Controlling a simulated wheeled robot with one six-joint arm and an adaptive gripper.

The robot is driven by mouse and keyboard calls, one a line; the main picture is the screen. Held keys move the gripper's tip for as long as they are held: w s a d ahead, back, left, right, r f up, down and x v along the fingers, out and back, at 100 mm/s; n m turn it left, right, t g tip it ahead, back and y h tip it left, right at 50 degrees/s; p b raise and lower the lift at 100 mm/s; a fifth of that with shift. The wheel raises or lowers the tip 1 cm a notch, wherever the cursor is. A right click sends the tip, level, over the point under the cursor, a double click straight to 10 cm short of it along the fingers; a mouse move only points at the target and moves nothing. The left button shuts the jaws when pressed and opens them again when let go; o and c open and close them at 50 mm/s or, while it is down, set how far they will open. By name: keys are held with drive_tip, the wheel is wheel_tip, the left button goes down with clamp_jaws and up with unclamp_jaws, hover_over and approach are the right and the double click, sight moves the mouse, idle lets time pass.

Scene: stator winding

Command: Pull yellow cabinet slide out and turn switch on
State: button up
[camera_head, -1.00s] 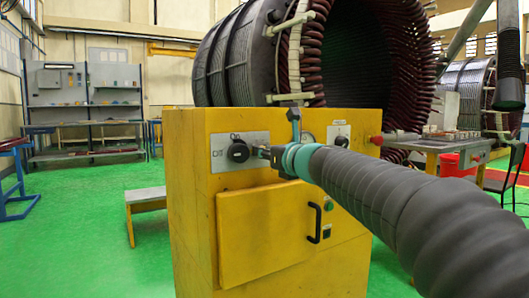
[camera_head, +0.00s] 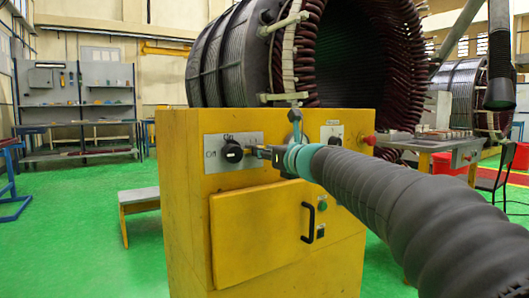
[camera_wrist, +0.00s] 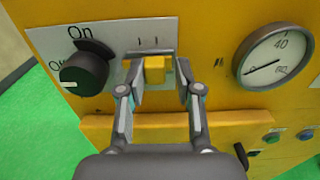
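The yellow cabinet (camera_head: 182,215) stands in front of me. Its black rotary switch (camera_head: 231,151) sits on a metal plate labelled On and Off. In the wrist view the switch (camera_wrist: 84,73) has its white mark at the lower left, on the Off side. The small yellow slide (camera_wrist: 155,71) sits in a metal plate right of the switch. My gripper (camera_wrist: 158,72) is at the slide with one finger on either side. The fingers look apart, with a gap beside the slide. In the head view my gripper (camera_head: 262,151) hides the slide.
A round gauge (camera_wrist: 274,57) is right of the slide. A yellow ledge or door edge (camera_wrist: 150,128) runs below my fingers. The cabinet door has a black handle (camera_head: 308,222). A large stator (camera_head: 222,65) stands behind the cabinet.

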drive_tip(key=v, duration=1.2)
idle(0.4)
